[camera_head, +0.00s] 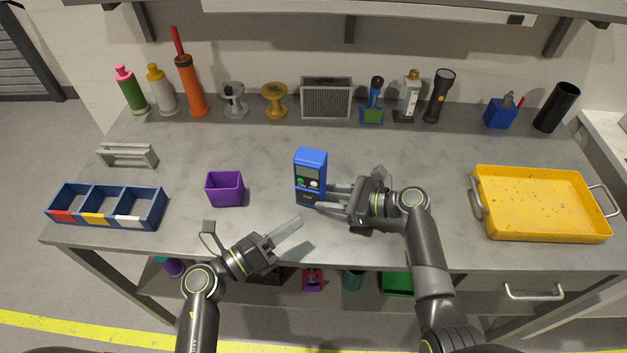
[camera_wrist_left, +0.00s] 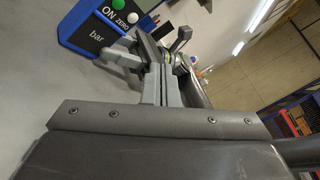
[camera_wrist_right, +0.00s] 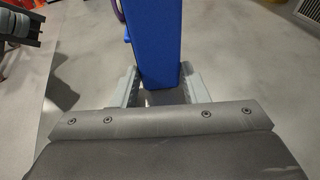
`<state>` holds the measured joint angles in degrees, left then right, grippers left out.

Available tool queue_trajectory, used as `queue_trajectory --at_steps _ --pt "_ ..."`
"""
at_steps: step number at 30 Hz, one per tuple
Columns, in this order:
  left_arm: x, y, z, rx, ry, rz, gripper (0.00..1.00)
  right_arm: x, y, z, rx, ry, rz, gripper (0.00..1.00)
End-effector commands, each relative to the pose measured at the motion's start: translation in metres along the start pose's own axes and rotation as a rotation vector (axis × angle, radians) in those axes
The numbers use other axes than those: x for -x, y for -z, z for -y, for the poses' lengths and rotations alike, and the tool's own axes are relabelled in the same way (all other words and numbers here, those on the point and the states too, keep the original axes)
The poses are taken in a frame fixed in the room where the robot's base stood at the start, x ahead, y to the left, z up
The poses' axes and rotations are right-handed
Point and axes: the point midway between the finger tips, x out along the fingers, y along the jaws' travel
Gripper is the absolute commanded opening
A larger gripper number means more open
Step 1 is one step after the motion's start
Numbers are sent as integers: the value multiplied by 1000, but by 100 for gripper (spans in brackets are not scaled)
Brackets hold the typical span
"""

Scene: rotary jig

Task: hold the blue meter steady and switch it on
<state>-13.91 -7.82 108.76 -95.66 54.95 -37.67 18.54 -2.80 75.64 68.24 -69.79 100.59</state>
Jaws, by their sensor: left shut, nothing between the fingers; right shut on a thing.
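The blue meter (camera_head: 310,157) stands upright near the middle of the bench. Its front has a grey display, a green ON button (camera_head: 301,182) and a white button labelled ZERO. My right gripper (camera_head: 322,197) is shut on the meter's lower body from the right; the right wrist view shows the blue meter (camera_wrist_right: 154,40) between its fingers. My left gripper (camera_head: 299,219) is shut and empty, low and in front of the meter, apart from it. In the left wrist view the meter (camera_wrist_left: 85,27) and its green button (camera_wrist_left: 117,4) show beyond the fingers.
A purple box (camera_head: 225,189) and a blue three-part tray (camera_head: 107,224) are on the left. A yellow tray (camera_head: 540,238) is at the right. Bottles, a speaker-like grey box (camera_head: 326,98) and torches line the back. The bench between the meter and back row is clear.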

Motion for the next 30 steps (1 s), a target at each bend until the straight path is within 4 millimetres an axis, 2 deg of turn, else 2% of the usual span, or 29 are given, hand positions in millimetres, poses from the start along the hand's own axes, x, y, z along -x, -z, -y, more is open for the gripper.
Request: queue_trajectory --at_steps 6,12,23,30 --pt "20 -7 -5 6 73 -94 0 0 -1 0 1 0 1 28" --pt "28 -11 -5 15 104 -130 0 0 -1 0 1 0 1 28" --pt "27 -12 -6 16 106 -130 0 0 -1 0 1 0 1 28" --pt "10 -21 -14 15 107 -129 0 0 -1 0 1 0 1 28"
